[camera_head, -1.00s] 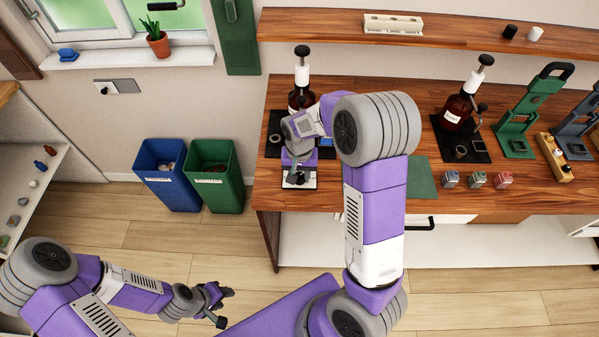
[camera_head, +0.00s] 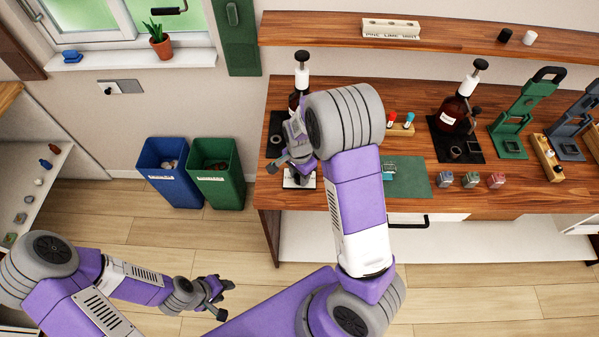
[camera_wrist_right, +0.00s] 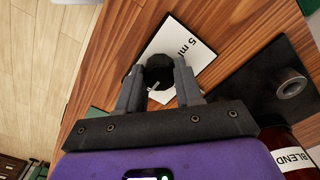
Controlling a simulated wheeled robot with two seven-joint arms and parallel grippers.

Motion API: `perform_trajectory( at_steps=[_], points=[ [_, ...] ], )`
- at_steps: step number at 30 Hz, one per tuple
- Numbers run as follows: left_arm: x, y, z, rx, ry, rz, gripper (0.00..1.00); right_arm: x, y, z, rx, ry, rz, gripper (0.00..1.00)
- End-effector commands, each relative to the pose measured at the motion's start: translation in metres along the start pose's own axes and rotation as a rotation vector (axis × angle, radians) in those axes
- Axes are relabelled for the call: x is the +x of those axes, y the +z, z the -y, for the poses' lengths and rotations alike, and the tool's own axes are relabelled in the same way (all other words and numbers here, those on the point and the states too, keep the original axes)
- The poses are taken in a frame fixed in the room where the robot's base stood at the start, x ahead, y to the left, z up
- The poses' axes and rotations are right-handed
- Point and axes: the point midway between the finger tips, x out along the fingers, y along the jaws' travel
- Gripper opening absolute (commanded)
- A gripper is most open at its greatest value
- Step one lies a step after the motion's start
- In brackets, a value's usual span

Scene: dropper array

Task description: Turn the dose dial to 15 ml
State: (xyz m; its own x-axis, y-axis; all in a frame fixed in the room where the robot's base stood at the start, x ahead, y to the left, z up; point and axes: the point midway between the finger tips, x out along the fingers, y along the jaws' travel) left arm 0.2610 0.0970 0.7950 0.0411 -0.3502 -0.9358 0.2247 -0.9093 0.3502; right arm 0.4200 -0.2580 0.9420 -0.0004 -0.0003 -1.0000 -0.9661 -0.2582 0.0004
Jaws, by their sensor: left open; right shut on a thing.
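The dose dial is a black round knob (camera_wrist_right: 155,72) on a white plate (camera_wrist_right: 190,48) marked "5 ml" in the right wrist view. The plate (camera_head: 297,182) also shows at the bench's front left in the head view. My right gripper (camera_wrist_right: 158,82) is shut on the knob, a finger on each side; in the head view the gripper (camera_head: 285,163) is partly hidden by my forearm. Any other marks on the plate are hidden or outside the view. My left gripper (camera_head: 222,291) is open and empty, low over the floor.
A brown bottle with a white-collared pump (camera_head: 302,80) stands behind the dial, its label reading "BLEND" in the wrist view. A black holder with a ring (camera_wrist_right: 290,84) is beside the plate. A green mat (camera_head: 412,178), small cubes (camera_head: 471,180) and another pump bottle (camera_head: 453,112) lie right.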

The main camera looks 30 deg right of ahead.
Motion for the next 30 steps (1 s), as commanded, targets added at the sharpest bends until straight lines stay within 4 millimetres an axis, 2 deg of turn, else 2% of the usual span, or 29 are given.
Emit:
perform_trajectory(
  at_steps=[18,19,21,24,30],
  points=[
    [-0.0025,0.0001,-0.0010,0.000,0.000,0.000,0.43,-0.0004,-0.0001,0.0008,0.043,-0.003,0.000,0.05],
    [-0.0025,0.0001,-0.0010,0.000,0.000,0.000,0.43,-0.0004,-0.0001,0.0008,0.043,-0.003,0.000,0.39],
    [-0.0025,0.0001,-0.0010,0.000,0.000,0.000,0.43,-0.0004,-0.0001,0.0007,0.043,-0.002,0.000,0.49],
    [-0.0025,0.0001,-0.0010,0.000,0.000,0.000,0.43,-0.0003,-0.0001,0.0006,0.042,-0.002,0.000,0.61],
    [-0.0025,0.0001,-0.0010,0.000,0.000,0.000,0.43,-0.0001,0.0000,0.0003,0.041,-0.001,0.000,0.61]
  ],
)
